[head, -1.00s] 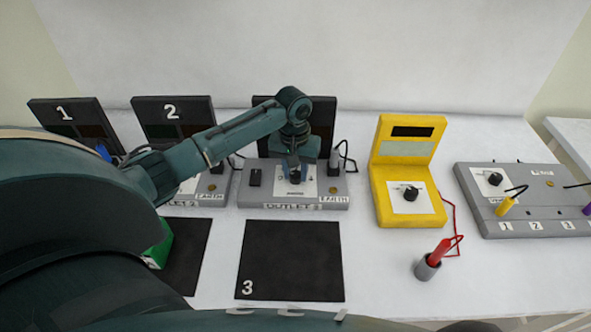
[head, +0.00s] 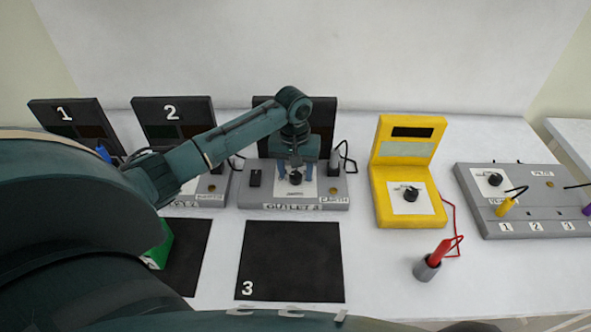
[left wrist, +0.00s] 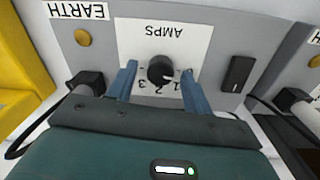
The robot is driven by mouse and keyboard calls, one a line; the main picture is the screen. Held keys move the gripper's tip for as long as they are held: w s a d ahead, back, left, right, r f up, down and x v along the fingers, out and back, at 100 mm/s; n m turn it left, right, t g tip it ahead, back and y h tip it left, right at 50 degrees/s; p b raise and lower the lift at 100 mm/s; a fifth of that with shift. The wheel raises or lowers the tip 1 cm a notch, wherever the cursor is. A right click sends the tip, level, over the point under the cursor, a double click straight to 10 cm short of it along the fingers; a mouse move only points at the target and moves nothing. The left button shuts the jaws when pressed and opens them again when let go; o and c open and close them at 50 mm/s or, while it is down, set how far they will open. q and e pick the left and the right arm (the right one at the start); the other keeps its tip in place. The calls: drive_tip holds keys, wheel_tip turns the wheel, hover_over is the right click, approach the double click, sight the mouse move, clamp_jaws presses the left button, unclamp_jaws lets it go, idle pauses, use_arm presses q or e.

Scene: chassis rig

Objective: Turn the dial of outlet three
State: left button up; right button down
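The outlet three unit (head: 340,197) is a grey box at the back middle, with a black panel behind it. Its black dial (head: 296,178) sits on a white plate; in the left wrist view the dial (left wrist: 160,70) is by an upside-down AMPS label and small numbers. A small white mark on the dial points toward its lower right there, near the 1. My left gripper (head: 296,168) is over the dial. Its two blue fingers (left wrist: 160,88) stand on either side of the dial, open, with a gap on both sides. My right gripper is not in view.
A black switch (left wrist: 237,73) is close beside one finger. A black plug with a cable (left wrist: 88,82) is near the other, by the EARTH label. A yellow meter (head: 407,200) stands to the right, with a red probe in a grey holder (head: 427,270). The black mat 3 (head: 292,260) is empty.

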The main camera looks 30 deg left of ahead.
sight(294, 174)
use_arm(q)
wheel_tip(294, 174, up, 13)
drive_tip(key=shift+s+a+b, duration=0.15)
drive_tip(key=shift+b, duration=0.25)
idle(0.7)
